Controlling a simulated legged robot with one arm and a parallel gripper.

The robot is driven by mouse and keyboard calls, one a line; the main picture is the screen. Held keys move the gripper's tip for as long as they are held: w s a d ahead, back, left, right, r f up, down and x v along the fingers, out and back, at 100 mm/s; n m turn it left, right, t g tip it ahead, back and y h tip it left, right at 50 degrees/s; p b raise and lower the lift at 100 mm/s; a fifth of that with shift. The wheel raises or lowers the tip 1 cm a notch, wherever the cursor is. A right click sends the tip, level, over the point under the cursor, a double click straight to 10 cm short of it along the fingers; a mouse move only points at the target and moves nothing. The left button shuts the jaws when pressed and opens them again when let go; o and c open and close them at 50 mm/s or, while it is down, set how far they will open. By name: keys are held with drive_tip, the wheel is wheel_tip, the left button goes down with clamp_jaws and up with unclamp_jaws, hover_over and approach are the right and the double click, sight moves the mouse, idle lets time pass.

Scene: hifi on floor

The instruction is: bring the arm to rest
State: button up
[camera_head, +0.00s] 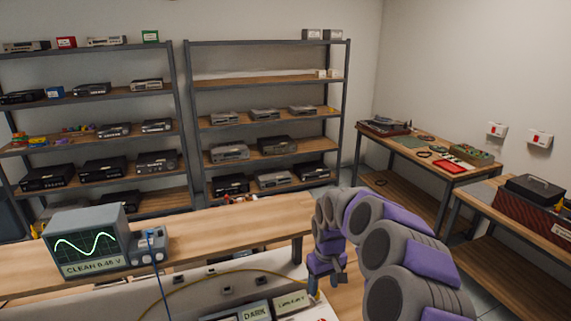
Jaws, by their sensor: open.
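My arm, grey with purple bands, rises from the lower right, bends over near the middle and hangs down. My gripper (327,281) is at its end, small and pointing down, with its fingers apart and nothing seen between them. It is just right of the wooden bench's right leg and beside the white panel's right end. Whether it touches anything below cannot be told.
A white panel (205,290) with cables and "DARK" display lies in front. Shelves (265,87) and side tables (480,187) stand behind and right.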

drive_tip(key=s+a+r, duration=0.1)
drive_tip(key=s+r, duration=0.4)
drive_tip(key=s, duration=0.3)
drive_tip(key=s+a+r, duration=0.2)
drive_tip(key=s+r, duration=0.3)
drive_tip(key=s, duration=0.3)
drive_tip(key=s+d+m+g, duration=0.1)
drive_tip(key=s+d+m, duration=0.1)
drive_tip(key=s, duration=1)
drive_tip(key=s+d+m, duration=0.2)
drive_tip(key=s, duration=1.1)
drive_tip(key=shift+f+g, duration=0.3)
drive_tip(key=shift+g, duration=0.1)
